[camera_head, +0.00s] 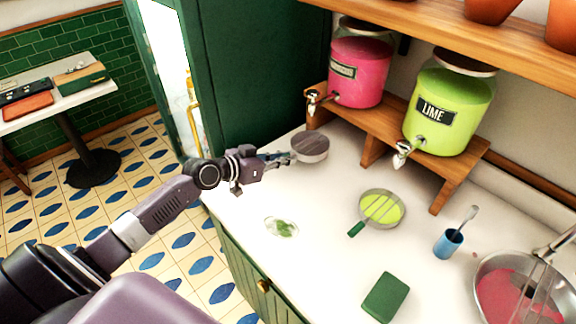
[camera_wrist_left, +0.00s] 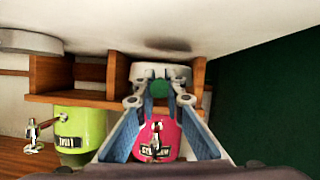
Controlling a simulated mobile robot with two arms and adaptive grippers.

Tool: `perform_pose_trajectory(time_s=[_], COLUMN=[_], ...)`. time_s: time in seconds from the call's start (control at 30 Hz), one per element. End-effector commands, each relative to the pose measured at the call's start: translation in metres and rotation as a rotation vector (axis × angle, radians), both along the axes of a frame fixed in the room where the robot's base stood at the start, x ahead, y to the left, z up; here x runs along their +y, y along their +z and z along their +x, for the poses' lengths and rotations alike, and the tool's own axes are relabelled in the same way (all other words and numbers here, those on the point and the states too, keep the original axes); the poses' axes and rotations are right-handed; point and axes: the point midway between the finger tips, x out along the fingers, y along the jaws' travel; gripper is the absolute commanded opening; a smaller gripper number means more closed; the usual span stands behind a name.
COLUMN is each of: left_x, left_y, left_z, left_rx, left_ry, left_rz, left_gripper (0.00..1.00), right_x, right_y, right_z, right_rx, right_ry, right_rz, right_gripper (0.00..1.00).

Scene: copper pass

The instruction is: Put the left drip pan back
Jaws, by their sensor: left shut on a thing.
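The left drip pan (camera_head: 310,147), a round shallow pan with a grey-brown inside, is at the far left of the counter, in front of the pink dispenser (camera_head: 358,72) and below its tap (camera_head: 315,98). My left gripper (camera_head: 284,158) is shut on its handle. The handle's green end (camera_wrist_left: 158,88) shows between the fingers (camera_wrist_left: 158,100) in the left wrist view, with the pan's pale rim (camera_wrist_left: 160,71) beyond. I cannot tell whether the pan touches the counter. A second drip pan (camera_head: 382,207), holding lime liquid, lies before the lime dispenser (camera_head: 447,105). My right gripper is not in view.
The dispensers stand on a wooden riser (camera_head: 388,140). On the counter (camera_head: 310,205) are a small dish with green leaves (camera_head: 282,227), a green block (camera_head: 385,297), a blue cup (camera_head: 448,243) and a sink with red liquid (camera_head: 510,292). A dark green panel (camera_head: 250,70) stands behind the pan.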

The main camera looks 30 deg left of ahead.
Motion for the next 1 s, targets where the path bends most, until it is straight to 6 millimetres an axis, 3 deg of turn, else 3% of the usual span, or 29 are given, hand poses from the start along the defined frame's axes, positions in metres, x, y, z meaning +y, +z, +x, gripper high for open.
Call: perform_pose_trajectory(time_s=[0.3,0.7,0.73,0.87,1.0], left_x=[0.0,0.0,0.0,0.0,0.0], left_y=[-0.037,-0.043,-0.043,-0.042,-0.042], left_z=[0.0,0.0,0.0,0.0,0.0], left_rx=[-0.001,-0.003,-0.002,-0.002,-0.002], left_ry=[0.001,0.0,0.0,-0.001,-0.001], left_rz=[0.0,0.001,0.002,0.001,0.001], left_gripper=[0.0,0.0,0.1,0.25,0.27], right_x=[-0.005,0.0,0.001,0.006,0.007], right_y=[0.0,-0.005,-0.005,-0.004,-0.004], right_z=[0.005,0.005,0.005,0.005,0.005], right_rx=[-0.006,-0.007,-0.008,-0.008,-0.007], right_ry=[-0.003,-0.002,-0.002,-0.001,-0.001], right_rz=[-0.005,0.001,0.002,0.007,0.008], right_gripper=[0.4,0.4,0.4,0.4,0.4])
